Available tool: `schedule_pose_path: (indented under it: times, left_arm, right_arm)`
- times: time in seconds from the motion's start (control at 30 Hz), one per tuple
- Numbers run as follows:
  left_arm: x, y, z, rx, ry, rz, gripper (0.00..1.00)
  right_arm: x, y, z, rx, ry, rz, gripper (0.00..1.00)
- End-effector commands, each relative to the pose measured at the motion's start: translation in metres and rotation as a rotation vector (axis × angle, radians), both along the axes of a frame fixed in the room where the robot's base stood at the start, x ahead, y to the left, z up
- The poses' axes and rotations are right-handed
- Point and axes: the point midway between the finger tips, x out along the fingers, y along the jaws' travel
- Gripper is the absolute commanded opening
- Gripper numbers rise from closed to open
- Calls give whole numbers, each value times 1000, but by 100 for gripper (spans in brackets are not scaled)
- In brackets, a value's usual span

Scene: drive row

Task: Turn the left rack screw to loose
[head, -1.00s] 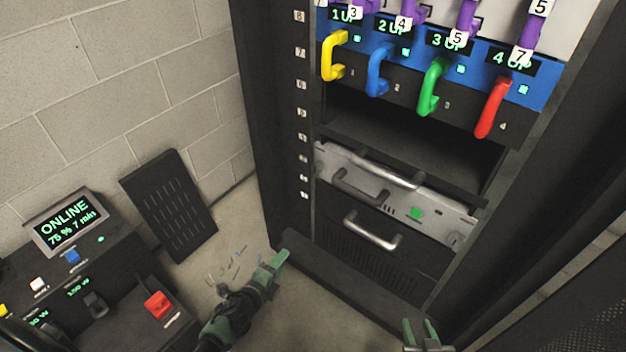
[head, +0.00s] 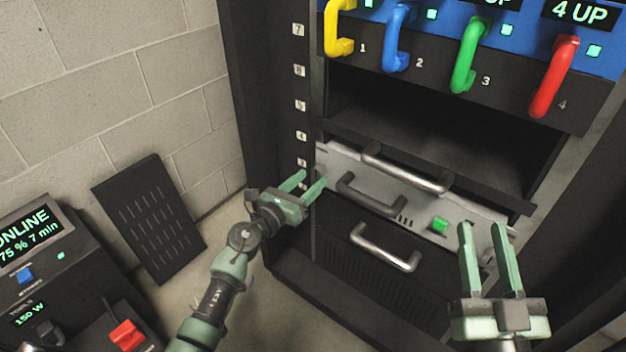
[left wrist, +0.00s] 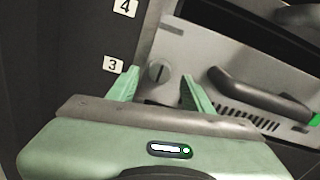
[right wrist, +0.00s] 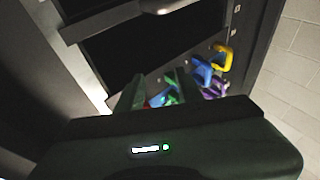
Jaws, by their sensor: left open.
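The left rack screw (left wrist: 158,72) is a round grey slotted head at the left end of a silver rack unit (head: 415,206). In the left wrist view its slot runs across the head at a slant. My left gripper (head: 312,182) is open, with its green fingertips on either side of the screw in that view; I cannot tell whether they touch the panel. In the head view the screw is not clear behind the fingers. My right gripper (head: 482,228) is open and empty in front of the unit's right end, where the right screw cannot be made out.
The unit has a dark handle (head: 370,196) and a green button (head: 439,224). A metal bar handle (head: 405,170) lies above and another (head: 386,248) below. Coloured drive handles, such as the red one (head: 553,78), hang higher. A console with a red switch (head: 126,335) stands left.

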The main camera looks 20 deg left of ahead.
Motion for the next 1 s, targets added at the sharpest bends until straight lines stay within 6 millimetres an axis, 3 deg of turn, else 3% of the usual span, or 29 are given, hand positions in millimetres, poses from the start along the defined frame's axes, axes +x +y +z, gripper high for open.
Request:
schedule_pose_path:
  times: [0.2, 0.5, 0.7, 1.0]
  left_arm:
    - [18, -6, -1, -2, 1, 1, 50]
    - [20, -6, -1, -2, 1, 1, 50]
    - [20, -6, -1, -2, 2, 1, 0]
    - [19, -6, 0, -21, 9, 1, 0]
  right_arm:
    - [-8, 1, 18, 30, -106, 7, 36]
    - [-9, 1, 22, 34, -122, 7, 36]
    - [-9, 1, 22, 34, -121, 7, 36]
    - [-5, 1, 15, 21, -76, 5, 36]
